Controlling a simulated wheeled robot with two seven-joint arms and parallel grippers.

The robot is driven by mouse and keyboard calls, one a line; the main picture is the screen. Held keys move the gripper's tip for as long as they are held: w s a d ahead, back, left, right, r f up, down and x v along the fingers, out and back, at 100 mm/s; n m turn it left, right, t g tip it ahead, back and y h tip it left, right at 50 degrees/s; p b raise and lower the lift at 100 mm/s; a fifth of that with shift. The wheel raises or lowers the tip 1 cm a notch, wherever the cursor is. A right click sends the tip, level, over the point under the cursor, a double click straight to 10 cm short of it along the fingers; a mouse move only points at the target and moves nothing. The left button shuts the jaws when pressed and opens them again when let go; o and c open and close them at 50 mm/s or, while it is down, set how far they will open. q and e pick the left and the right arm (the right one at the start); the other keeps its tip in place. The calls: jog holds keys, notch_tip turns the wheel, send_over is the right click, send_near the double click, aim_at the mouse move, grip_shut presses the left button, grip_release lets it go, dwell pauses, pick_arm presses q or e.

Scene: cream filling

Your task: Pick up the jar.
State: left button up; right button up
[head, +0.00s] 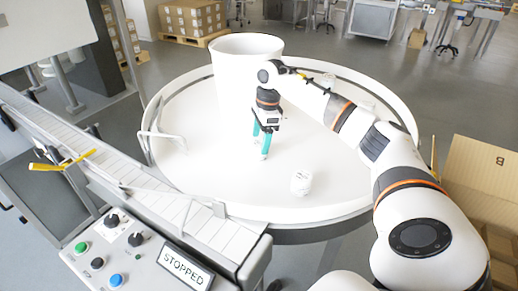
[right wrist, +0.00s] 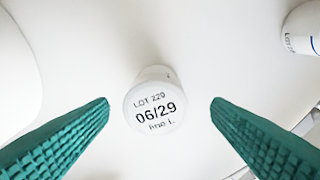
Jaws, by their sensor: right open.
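A white jar (right wrist: 155,108) is seen from its lid end in the right wrist view. Its lid reads "LOT 220 06/29", and it lies between the two green fingers with clear gaps on both sides. My right gripper (head: 263,150) is open and points down over the white round table (head: 208,178); it also shows in the right wrist view (right wrist: 160,125). A second white jar (right wrist: 303,28) is partly cut off at the upper right there. In the head view a small white jar (head: 301,183) stands to the right of the fingers; I cannot tell which of the two it is. My left gripper is out of view.
A large white drum (head: 232,75) rises from the table behind the gripper. A raised rim (head: 400,108) rings the table. A slatted conveyor (head: 125,165) and a control panel with a "STOPPED" display (head: 185,268) are at the left front. A cardboard box (head: 478,175) is at the right.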

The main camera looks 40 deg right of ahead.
aim_at(259, 143)
jog(key=f, duration=0.2)
jog(key=f+p, duration=0.1)
jog(key=shift+w+a+f, duration=0.25)
jog(key=shift+w+f, duration=0.05)
jog(key=shift+f, duration=0.45)
jog(key=c, duration=1.1)
notch_tip(259, 143, up, 10)
jog(key=shift+r+b, duration=0.1)
jog(key=shift+b, duration=0.7)
